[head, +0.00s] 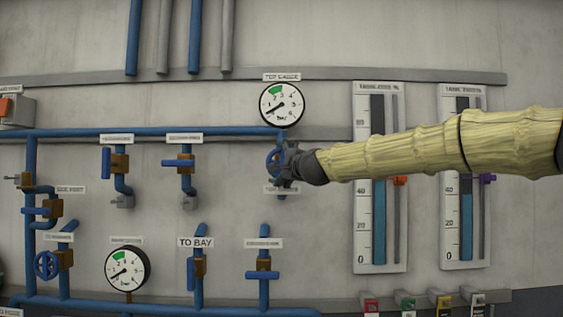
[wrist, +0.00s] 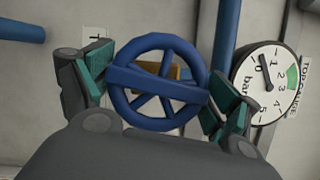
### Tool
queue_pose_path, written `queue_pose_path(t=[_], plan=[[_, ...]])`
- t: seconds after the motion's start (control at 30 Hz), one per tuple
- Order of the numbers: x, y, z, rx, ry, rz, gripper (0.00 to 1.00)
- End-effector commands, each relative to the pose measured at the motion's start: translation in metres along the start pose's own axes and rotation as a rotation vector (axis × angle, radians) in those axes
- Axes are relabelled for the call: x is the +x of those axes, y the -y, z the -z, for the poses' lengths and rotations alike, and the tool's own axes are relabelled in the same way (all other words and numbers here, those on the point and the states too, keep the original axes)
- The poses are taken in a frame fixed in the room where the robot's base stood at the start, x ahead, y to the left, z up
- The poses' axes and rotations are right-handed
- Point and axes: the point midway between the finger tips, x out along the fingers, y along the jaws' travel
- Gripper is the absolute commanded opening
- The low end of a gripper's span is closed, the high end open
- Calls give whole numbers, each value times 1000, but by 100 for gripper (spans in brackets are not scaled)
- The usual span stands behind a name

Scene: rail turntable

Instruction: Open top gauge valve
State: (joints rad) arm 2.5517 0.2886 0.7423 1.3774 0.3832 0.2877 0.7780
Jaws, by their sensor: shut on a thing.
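The top gauge valve has a blue spoked handwheel (wrist: 160,58) with a brass body (wrist: 180,72) behind it. In the head view the handwheel (head: 273,156) sits on the blue pipe below the top gauge, partly hidden by my gripper (head: 284,167). In the wrist view my gripper (wrist: 160,82) has one green-padded finger at each side of the wheel, shut on its rim. The top gauge (head: 282,104) has a white dial with a green band; its needle points low left, near the bottom of the scale. The gauge also shows in the wrist view (wrist: 266,84).
Other blue valves surround it on the wall, including a lever valve (head: 184,162) to the left and one (head: 262,274) below. A second gauge (head: 127,269) is at lower left. Two tall level panels (head: 363,228) (head: 450,255) stand right, behind or below my arm.

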Motion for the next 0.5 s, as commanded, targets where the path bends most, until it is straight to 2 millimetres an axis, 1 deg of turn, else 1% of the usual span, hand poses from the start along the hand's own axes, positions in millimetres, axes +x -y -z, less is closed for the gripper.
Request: queue_pose_path(t=[0.47, 0.5], plan=[[0, -1, 0, -14, 0, -7, 65], [0, -1, 0, -14, 0, -7, 91]])
